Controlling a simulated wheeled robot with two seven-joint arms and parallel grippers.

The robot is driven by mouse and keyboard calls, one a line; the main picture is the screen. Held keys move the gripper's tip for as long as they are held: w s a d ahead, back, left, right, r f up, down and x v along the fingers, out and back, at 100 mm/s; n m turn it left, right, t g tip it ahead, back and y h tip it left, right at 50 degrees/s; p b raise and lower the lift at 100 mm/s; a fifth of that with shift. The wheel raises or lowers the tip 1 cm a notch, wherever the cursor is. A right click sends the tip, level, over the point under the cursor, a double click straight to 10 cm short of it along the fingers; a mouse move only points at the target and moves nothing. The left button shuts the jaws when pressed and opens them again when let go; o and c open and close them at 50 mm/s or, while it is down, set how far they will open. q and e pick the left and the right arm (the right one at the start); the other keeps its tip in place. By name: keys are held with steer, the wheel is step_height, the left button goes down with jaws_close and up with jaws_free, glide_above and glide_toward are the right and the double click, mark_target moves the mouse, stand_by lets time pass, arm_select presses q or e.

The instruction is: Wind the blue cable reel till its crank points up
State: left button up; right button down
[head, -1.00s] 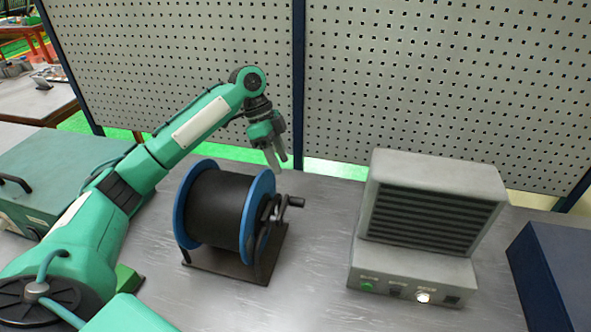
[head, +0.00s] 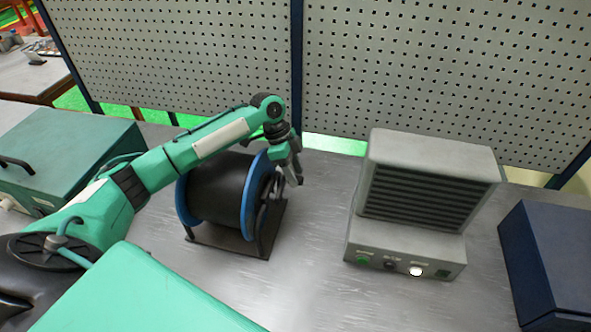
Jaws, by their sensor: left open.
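The blue cable reel (head: 249,208) has blue flanges and a black drum, and stands on a dark base plate on the grey table. Its crank (head: 267,190) is on the right flange, and its handle is largely hidden by my left gripper. I cannot tell clearly which way the crank points. My left gripper (head: 295,178) is open, with its fingers pointing down at the right side of the reel, close to the crank handle. I cannot tell whether they touch it. My right gripper is not in view.
A grey vented unit (head: 408,250) with buttons stands right of the reel. A dark blue box (head: 553,262) is at the far right, a green case (head: 70,150) at the left. A perforated panel (head: 420,70) rises behind the table. The table front centre is clear.

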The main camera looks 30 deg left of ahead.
arm_select(q)
steer(key=shift+d+f, duration=0.15)
steer(key=shift+f, duration=0.35)
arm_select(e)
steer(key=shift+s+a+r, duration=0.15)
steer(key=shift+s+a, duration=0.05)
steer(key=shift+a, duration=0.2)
arm_select(q)
jaws_close()
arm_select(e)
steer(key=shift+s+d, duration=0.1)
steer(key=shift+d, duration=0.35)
arm_select(q)
steer(key=shift+w, duration=0.1)
